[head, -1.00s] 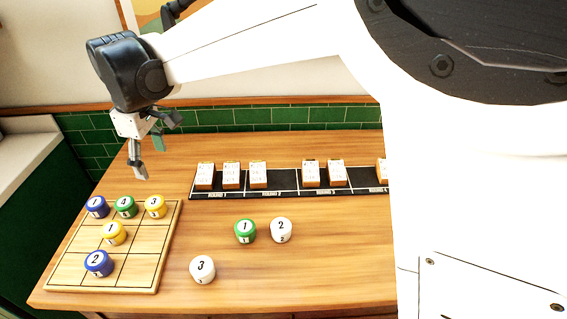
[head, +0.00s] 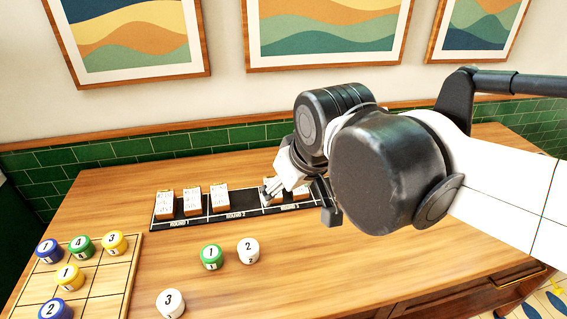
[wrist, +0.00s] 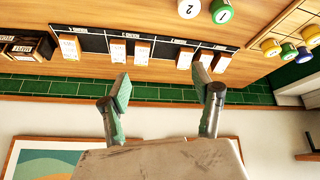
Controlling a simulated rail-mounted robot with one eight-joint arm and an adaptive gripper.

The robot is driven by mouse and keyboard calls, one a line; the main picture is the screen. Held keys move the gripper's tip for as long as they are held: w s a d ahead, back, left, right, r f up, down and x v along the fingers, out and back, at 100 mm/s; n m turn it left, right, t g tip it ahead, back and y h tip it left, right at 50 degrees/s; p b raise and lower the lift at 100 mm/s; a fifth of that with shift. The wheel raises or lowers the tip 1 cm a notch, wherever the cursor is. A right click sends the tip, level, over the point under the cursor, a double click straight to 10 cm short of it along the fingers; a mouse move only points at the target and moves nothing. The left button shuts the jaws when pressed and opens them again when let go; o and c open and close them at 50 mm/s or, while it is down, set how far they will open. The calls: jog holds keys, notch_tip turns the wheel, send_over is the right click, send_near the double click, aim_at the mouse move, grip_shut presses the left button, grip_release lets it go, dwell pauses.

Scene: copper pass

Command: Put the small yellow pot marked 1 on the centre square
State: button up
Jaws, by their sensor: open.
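The yellow pot marked 1 (head: 69,278) stands upright on the wooden grid board (head: 101,302) at the lower left of the head view, on what looks like the centre square. Behind it, a blue pot (head: 48,251), a green pot marked 4 (head: 82,246) and a yellow pot marked 3 (head: 115,243) fill the back row. A blue pot marked 2 (head: 55,311) is in front, cut by the frame edge. My gripper (head: 283,188) is open and empty, by the dark rack, well right of the board. Both fingers show apart in the wrist view (wrist: 162,83).
The dark rack (head: 190,222) holds several upright cards in wooden blocks near my gripper. A green pot (head: 210,257), a white pot marked 2 (head: 248,251) and a white pot marked 3 (head: 170,303) stand on the table. The table at front right is clear.

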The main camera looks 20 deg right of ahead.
jog(key=s+d+f+m+t, duration=0.1)
jog(key=s+d+f+m, duration=0.2)
jog(key=s+d, duration=0.2)
jog(key=shift+s+d+f+h, duration=0.2)
jog(key=shift+f+h, duration=0.1)
jog(key=shift+h, duration=0.1)
jog(key=shift+f, duration=0.1)
jog(key=shift+f+b, duration=0.95)
jog(key=shift+b, duration=0.1)
